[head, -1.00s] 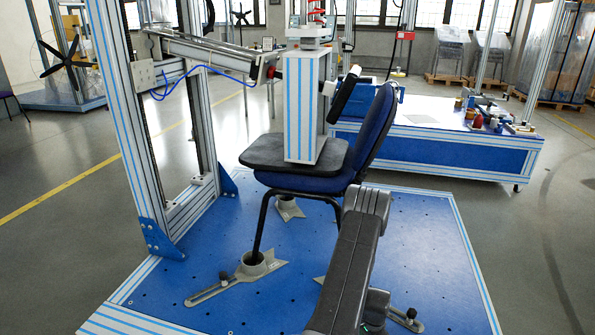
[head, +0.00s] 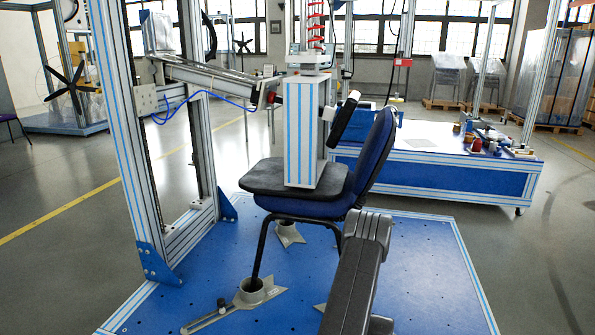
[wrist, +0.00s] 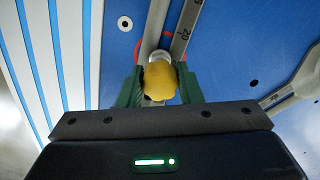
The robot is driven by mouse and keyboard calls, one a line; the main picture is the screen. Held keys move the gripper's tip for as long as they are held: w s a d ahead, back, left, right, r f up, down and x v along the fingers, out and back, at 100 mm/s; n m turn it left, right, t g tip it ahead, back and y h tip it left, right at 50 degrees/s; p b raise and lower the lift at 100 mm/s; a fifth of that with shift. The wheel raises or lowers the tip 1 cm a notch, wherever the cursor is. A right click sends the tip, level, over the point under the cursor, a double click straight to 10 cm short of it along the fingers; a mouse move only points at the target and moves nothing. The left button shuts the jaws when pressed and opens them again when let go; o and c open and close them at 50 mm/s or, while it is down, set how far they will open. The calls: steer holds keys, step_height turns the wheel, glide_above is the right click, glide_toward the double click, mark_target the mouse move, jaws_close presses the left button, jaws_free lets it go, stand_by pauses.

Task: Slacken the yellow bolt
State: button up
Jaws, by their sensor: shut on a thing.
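The yellow bolt (wrist: 160,82) shows in the wrist view, its rounded yellow head between the two green fingers of my gripper (wrist: 158,88). The fingers are shut on it from both sides. A silvery collar shows just beyond the head, in line with a grey slotted bar with number marks (wrist: 184,30). The lower part of the bolt is hidden. In the head view the gripper and the yellow bolt are out of sight; only my dark arm shows in front of the blue platform.
A blue chair (head: 375,150) stands on the blue platform (head: 420,260), its legs in grey clamp feet (head: 252,291). A striped upright frame (head: 125,130) rises at the left. A low blue bench (head: 430,170) with small parts stands behind.

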steer(key=n+b, duration=0.1)
steer(key=n, duration=0.1)
steer(key=shift+n, duration=1)
steer(key=n, duration=0.4)
steer(key=n, duration=0.4)
